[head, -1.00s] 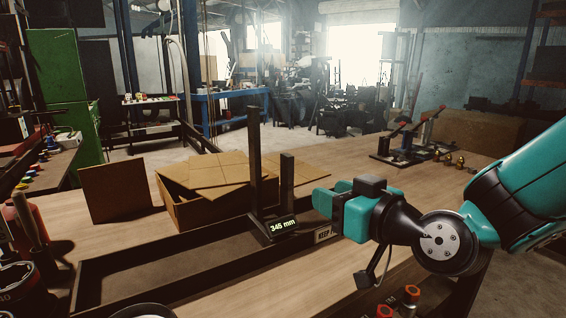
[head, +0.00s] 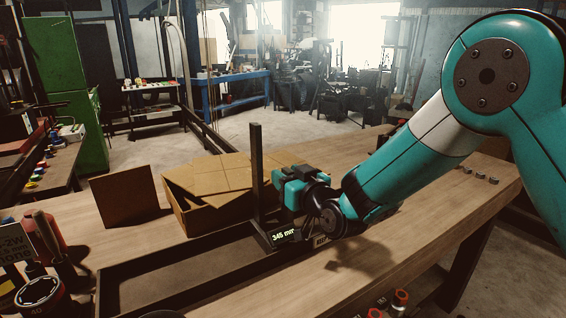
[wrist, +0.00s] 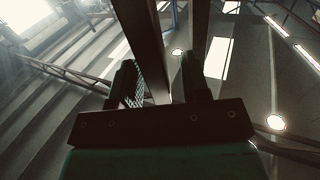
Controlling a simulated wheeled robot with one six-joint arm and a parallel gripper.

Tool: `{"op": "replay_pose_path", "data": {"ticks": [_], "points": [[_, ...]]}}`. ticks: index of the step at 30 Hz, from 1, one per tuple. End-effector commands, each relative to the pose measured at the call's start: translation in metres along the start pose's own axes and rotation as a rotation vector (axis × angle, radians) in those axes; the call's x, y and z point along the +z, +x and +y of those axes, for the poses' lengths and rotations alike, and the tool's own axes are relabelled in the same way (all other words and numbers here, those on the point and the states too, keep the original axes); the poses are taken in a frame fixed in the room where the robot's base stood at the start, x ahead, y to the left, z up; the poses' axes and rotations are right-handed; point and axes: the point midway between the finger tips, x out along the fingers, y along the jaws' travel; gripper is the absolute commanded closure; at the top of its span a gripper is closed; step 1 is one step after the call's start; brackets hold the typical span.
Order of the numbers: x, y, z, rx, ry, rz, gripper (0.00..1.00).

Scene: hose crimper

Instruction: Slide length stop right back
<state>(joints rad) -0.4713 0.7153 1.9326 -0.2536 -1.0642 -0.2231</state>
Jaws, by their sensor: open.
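The length stop is a dark frame with a tall upright post (head: 257,165) and a small lit display (head: 286,236) at its foot, which seems to read 345 mm. It stands on a dark rail along the bench. My gripper (head: 280,190) is at the stop, just right of the tall post, and hides the shorter post. In the wrist view my gripper (wrist: 160,72) has its two fingers apart. A dark bar (wrist: 143,45) runs up between or just beyond them, with a second one to its right. Whether the fingers touch the stop cannot be told.
A long dark trough (head: 180,270) runs along the bench front left. Red-capped fittings (head: 399,297) sit at the front edge.

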Motion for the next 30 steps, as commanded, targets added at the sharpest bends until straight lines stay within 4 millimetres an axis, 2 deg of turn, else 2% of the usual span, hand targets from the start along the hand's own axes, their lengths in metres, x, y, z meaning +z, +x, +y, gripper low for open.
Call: {"op": "replay_pose_path", "data": {"ticks": [6,14,15,20,21,30], "points": [[0.000,0.018,-0.001,-0.001,0.001,-0.001,0.57],[0.001,0.019,0.000,0.000,0.001,-0.001,0.57],[0.001,0.019,0.000,0.000,0.001,-0.001,0.60],[0.001,0.019,0.000,0.000,0.001,-0.001,0.96],[0.001,0.019,0.000,0.000,0.001,-0.001,1.00],[0.003,0.021,-0.001,-0.009,-0.001,-0.001,1.00]]}}
